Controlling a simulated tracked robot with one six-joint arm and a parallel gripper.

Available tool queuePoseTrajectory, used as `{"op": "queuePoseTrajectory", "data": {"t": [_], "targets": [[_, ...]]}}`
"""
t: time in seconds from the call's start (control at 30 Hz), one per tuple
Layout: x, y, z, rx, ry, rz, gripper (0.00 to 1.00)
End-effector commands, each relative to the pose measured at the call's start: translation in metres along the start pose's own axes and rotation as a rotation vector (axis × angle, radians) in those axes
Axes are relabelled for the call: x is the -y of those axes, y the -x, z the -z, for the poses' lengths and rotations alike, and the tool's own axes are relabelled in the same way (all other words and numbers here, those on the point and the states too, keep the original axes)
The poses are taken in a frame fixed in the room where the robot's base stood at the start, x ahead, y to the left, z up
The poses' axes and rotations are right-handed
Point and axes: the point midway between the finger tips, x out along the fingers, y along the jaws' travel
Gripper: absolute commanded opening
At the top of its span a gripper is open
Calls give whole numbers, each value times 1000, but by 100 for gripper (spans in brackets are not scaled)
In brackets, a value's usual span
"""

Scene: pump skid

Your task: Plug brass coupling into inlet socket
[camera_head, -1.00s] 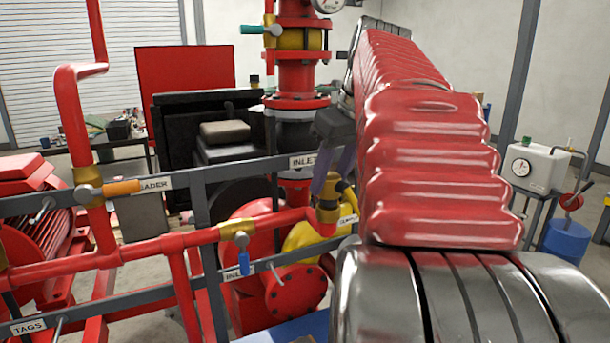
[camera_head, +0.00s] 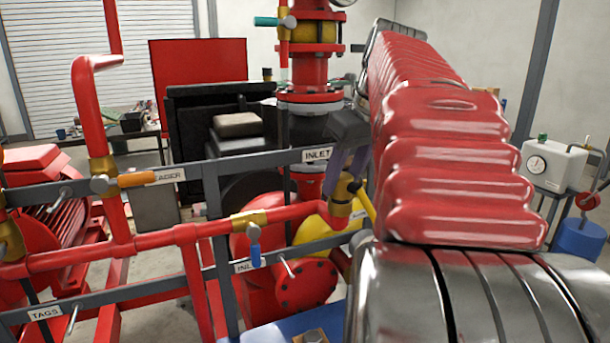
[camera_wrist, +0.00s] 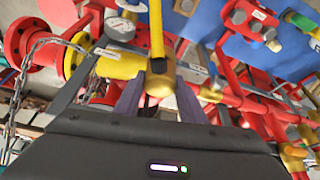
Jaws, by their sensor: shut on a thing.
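My gripper (camera_head: 345,185) has dark body and purple fingers, shut on the brass coupling (camera_wrist: 159,83). In the wrist view the coupling sits between the fingertips, with a yellow hose (camera_wrist: 157,35) running up from it. In the head view brass (camera_head: 341,195) shows below the fingers, at the right end of a horizontal red pipe (camera_head: 290,215). The inlet socket cannot be told apart from the coupling there, and how far they are engaged is unclear.
Grey rails (camera_head: 120,290) and red pipes cross in front of the skid. A blue-handled valve (camera_head: 254,250) and an orange-handled valve (camera_head: 135,180) sit left of the gripper. In the wrist view a chain (camera_wrist: 28,85) hangs at left. My red-sleeved arm hides the right side.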

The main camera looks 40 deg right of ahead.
Motion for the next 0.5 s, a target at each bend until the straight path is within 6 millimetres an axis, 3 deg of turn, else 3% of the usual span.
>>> {"op": "queuePoseTrajectory", "data": {"t": [0.5], "targets": [[0,-6,-3,-1,0,-1,10]]}}
